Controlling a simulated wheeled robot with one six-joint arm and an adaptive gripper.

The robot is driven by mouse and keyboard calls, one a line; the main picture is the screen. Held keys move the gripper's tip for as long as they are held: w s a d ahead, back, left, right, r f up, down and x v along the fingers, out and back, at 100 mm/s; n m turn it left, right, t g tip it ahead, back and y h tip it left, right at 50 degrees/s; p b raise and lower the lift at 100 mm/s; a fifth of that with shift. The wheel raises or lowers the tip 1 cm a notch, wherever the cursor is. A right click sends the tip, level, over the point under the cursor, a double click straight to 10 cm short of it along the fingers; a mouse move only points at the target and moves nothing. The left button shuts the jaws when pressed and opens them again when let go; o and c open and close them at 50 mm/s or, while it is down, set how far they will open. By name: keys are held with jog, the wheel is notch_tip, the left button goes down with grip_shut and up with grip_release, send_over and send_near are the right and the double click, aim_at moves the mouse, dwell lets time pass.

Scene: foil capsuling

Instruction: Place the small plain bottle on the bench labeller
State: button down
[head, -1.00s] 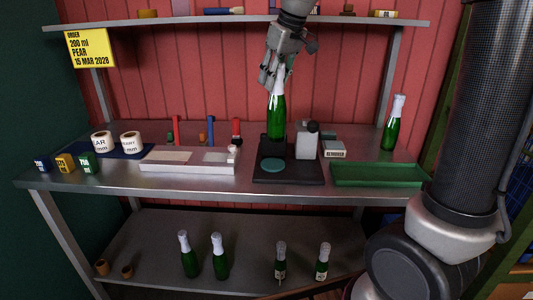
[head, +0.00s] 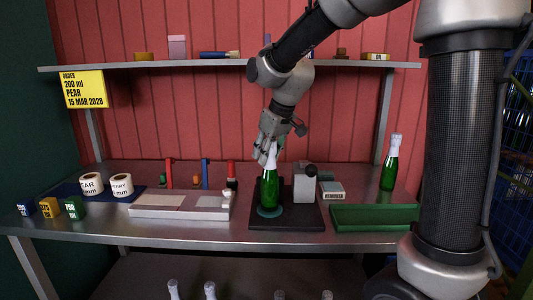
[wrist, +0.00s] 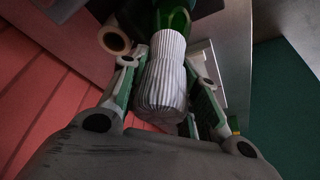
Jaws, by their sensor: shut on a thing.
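The small plain bottle (head: 270,188) is green with a white foil neck and stands upright over the teal round pad (head: 270,212) of the bench labeller (head: 287,221). Its base appears to be at the pad; I cannot tell for sure that it rests on it. My gripper (head: 266,150) is around the foil neck from above and behind. In the wrist view the ribbed white foil (wrist: 164,85) sits between my two fingers, with green glass (wrist: 174,17) beyond it. The labeller's grey block and dark knob (head: 305,182) stand just right of the bottle.
Another green bottle (head: 390,165) stands at the right, behind the green tray (head: 375,217). A pale flat tray (head: 180,206) lies left of the labeller. Label rolls (head: 121,185) and small coloured boxes (head: 48,207) are farther left. A shelf (head: 215,67) crosses above, behind my arm.

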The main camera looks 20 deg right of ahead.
jog(key=c, duration=1.1)
grip_release()
jog(key=shift+o, duration=0.2)
jog(key=v, duration=1.2)
jog(key=s+d+f+m, duration=0.1)
jog(key=s+d+f, duration=0.2)
jog(key=s, duration=0.5)
jog(key=s+d+f+m+h, duration=0.1)
jog(key=s+d+f+m, duration=0.1)
jog(key=s+d, duration=0.4)
jog(key=s+d+f+m+h, duration=0.1)
jog(key=s+d+f, duration=0.3)
jog(key=s, duration=0.5)
jog(key=shift+s+d+f+m, duration=0.3)
jog(key=shift+s+m, duration=0.1)
jog(key=shift+m, duration=0.3)
